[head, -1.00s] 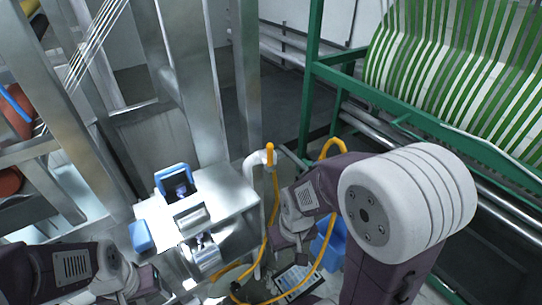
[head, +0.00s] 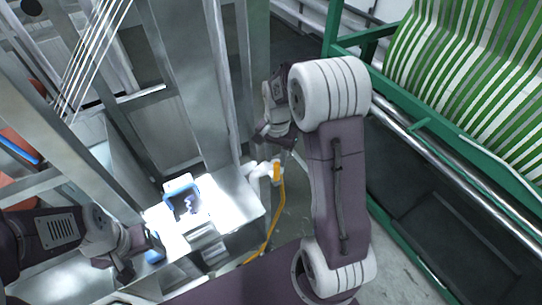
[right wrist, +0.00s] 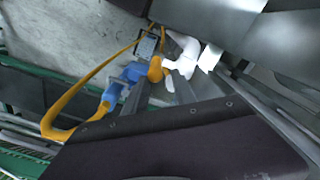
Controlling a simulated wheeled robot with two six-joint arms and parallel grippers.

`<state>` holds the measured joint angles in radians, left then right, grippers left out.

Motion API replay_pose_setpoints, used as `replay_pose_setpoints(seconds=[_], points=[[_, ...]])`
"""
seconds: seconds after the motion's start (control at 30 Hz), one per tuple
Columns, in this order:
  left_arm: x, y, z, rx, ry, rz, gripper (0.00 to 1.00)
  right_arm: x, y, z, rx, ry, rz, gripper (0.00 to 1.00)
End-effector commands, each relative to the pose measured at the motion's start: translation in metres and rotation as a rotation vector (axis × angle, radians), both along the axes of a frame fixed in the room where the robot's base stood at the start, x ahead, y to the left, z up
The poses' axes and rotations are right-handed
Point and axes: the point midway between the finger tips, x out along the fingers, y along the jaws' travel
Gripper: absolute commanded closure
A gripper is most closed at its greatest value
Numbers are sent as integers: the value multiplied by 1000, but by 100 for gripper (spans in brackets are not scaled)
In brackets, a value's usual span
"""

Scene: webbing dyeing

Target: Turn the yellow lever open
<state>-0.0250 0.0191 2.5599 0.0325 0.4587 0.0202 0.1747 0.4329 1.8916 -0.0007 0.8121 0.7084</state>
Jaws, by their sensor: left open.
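The yellow lever (head: 277,173) stands upright on a white pipe (head: 261,169), to the right of the steel machine box. In the right wrist view the yellow lever (right wrist: 155,68) and white pipe (right wrist: 184,60) are ahead of the fingertips. My right gripper (head: 274,143) is just above and behind the lever in the head view. Its two grey fingers look apart in the wrist view, with nothing held between them; I cannot tell whether they touch the lever. My left gripper (head: 126,268) is open and empty, beside the box's left side.
Steel posts rise behind. A green frame (head: 409,137) with striped webbing stands at right.

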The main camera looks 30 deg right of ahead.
Motion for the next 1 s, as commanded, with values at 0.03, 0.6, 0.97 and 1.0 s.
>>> replay_pose_setpoints(seconds=[0.03, 0.6, 0.97, 1.0], points=[[0, 0, 4, 0, 1, 0, 31, 2, -1, 5, 1, 1, -13, 71], [0, 0, 28, 0, 0, 0, 31, -1, -1, -68, 3, 10, -21, 71], [0, 0, 32, 0, 0, 0, 31, 1, -1, -89, 2, 4, -21, 71], [0, 0, 31, 0, 0, 0, 31, 1, -1, -89, 2, 4, -21, 71]])
